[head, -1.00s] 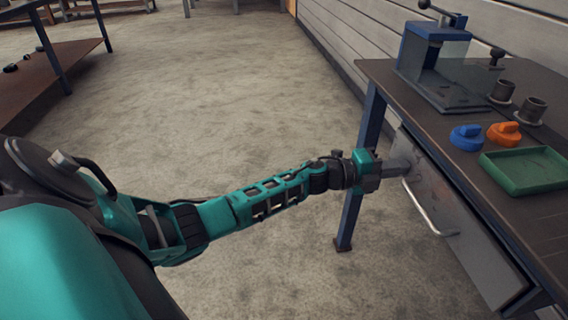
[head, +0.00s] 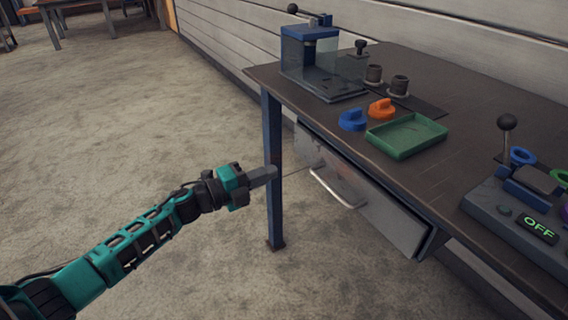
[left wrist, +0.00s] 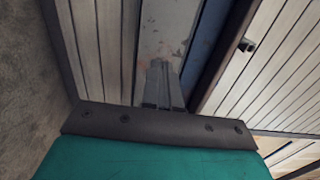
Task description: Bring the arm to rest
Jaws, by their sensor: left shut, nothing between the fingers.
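My left gripper (head: 264,176) is shut and empty. In the head view it is left of the table's drawer, and its fingertips overlap the blue table leg (head: 273,150) in the picture. I cannot tell how far apart they are in depth. The left wrist view shows its fingers (left wrist: 163,85) pressed together. The drawer (head: 375,205) with its metal handle (head: 338,188) hangs under the tabletop; the gripper is clear of the handle. My right gripper is not in view.
On the table (head: 450,90) stand a blue press (head: 310,62), two dark flanged pipes (head: 399,85), a blue part (head: 352,120), an orange part (head: 382,108), a green tray (head: 405,152) and a control box reading OFF (head: 537,228).

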